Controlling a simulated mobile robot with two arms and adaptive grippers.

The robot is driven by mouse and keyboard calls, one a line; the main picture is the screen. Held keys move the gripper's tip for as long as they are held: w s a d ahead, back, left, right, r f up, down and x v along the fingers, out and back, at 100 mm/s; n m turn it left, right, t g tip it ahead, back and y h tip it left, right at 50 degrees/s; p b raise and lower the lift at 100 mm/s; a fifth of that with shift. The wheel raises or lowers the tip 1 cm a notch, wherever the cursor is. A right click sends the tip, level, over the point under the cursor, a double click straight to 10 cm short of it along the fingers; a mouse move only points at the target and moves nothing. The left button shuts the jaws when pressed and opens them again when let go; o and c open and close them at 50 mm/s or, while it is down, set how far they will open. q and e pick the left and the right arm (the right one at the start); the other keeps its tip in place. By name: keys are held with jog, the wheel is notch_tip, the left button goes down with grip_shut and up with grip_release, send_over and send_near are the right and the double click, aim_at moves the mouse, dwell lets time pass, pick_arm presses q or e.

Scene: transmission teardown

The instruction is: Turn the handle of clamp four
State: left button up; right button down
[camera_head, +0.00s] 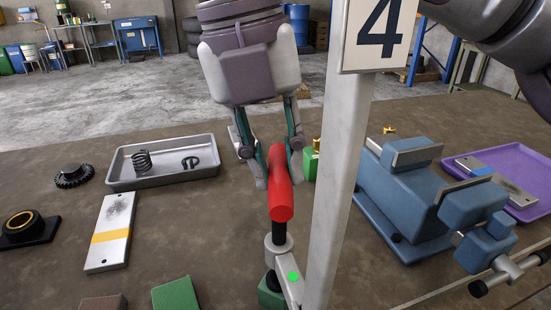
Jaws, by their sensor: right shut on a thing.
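The clamp's red handle (281,203) stands near the middle of the head view, tilted slightly, on a dark stem above a grey metal clamp arm (291,290) with a bright green dot. A white sign with a large 4 (379,30) is on a pale post (337,170) just right of the handle. My right gripper (278,174) comes down from the top, its fingers on both sides of the handle's upper end and shut on it. My left gripper is not in view.
A grey tray (120,180) holds a spring and a dark clip. A striped metal plate (110,237) and dark round parts (73,176) lie on the left. A blue vise (405,200) and a purple tray (530,165) are right of the post, which closely flanks my gripper.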

jog(key=shift+m, duration=0.7)
jog(key=shift+r, duration=0.1)
jog(key=c, duration=1)
grip_release()
notch_tip(320, 180, up, 12)
jog(key=a, duration=0.2)
jog(key=shift+w+a, duration=0.15)
